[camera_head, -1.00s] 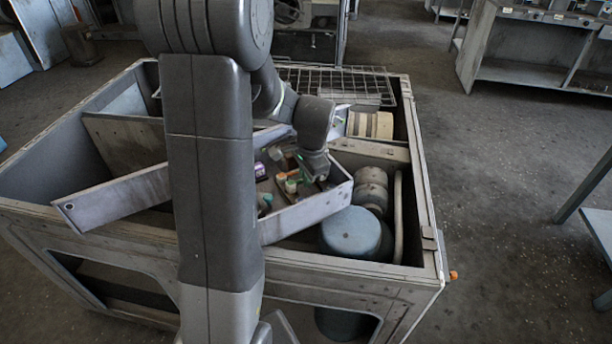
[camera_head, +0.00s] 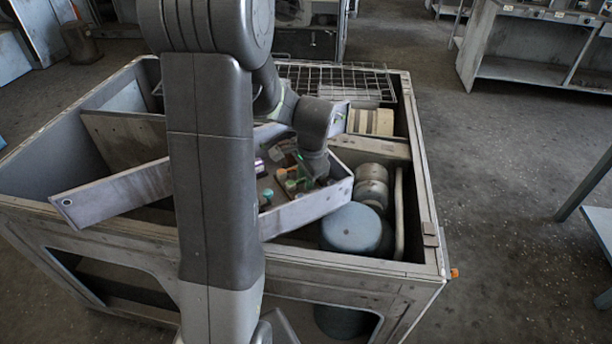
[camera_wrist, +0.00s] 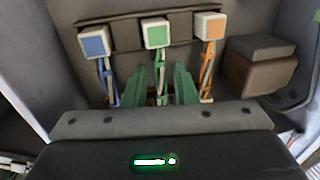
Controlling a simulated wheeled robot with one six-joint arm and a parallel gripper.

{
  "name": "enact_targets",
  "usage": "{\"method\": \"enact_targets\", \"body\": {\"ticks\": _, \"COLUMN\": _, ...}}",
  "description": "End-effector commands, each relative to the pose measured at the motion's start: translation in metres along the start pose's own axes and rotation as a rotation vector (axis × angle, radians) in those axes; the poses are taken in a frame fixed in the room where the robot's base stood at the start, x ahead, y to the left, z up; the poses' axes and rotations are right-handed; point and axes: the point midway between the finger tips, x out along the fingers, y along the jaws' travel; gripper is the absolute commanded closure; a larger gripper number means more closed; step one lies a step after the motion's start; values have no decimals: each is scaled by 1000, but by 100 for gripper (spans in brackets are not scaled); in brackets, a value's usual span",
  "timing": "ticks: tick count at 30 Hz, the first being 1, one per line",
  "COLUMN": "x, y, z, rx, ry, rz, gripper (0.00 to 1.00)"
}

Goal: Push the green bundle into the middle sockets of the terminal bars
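In the wrist view the green bundle (camera_wrist: 160,74) stands in the middle, its thin wires running down from a pale block with a green face. A blue bundle (camera_wrist: 109,78) is to its left and an orange bundle (camera_wrist: 207,72) to its right. The blocks lie in front of a brown terminal bar (camera_wrist: 127,37); a second bar is not clear. My gripper (camera_wrist: 160,82) has its green fingers apart, one on each side of the green bundle, with gaps visible. The wires' lower ends are hidden behind my gripper body. In the head view my gripper (camera_head: 300,168) is inside the housing.
A brown block (camera_wrist: 258,64) sits right of the orange bundle. In the head view a grey walled tray (camera_head: 310,208) surrounds the work area. Blue-grey cylinders (camera_head: 352,230) stand to its right, and a wire grid (camera_head: 340,80) lies behind.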

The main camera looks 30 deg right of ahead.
Motion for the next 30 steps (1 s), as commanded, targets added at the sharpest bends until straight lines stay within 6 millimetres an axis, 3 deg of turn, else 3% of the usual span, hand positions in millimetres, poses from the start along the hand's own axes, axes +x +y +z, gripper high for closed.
{"method": "enact_targets", "body": {"ticks": 14, "x": -10, "y": -1, "z": 0, "rx": 0, "ry": 1, "rz": -1, "gripper": 63}}
{"method": "enact_targets", "body": {"ticks": 30, "x": -118, "y": 0, "z": 0, "rx": 0, "ry": 2, "rz": -2, "gripper": 63}}
